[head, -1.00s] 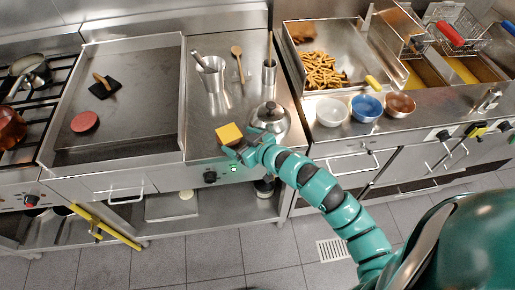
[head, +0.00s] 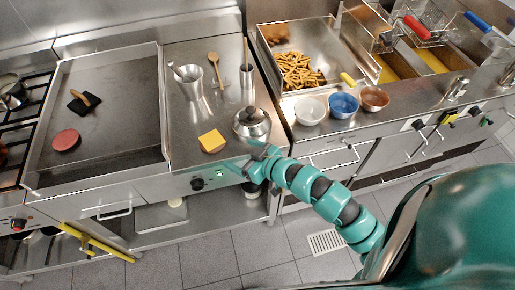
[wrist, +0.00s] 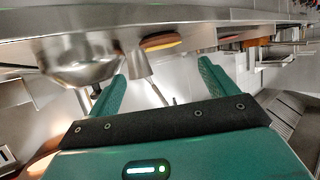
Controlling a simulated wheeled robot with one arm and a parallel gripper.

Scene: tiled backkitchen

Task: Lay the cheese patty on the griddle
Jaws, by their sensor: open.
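The cheese patty (head: 212,141), with a square yellow slice on top, lies on the steel counter between the griddle and the lidded pot. In the wrist view the cheese patty (wrist: 162,42) shows edge-on, beyond the fingers, with a brown layer and a yellow layer. The griddle (head: 120,120) is the wide dark plate on the left with a raised steel rim. My gripper (head: 260,158) is at the counter's front edge, to the right of the patty and apart from it. In the wrist view my gripper (wrist: 162,84) has its two green fingers spread with nothing between them.
A red patty (head: 66,140) and a black press (head: 84,101) lie on the griddle's left part; its middle and right are clear. The lidded pot (head: 251,123) stands close behind my gripper. A metal cup (head: 190,82) and wooden spoon (head: 215,68) are farther back. Three bowls stand right.

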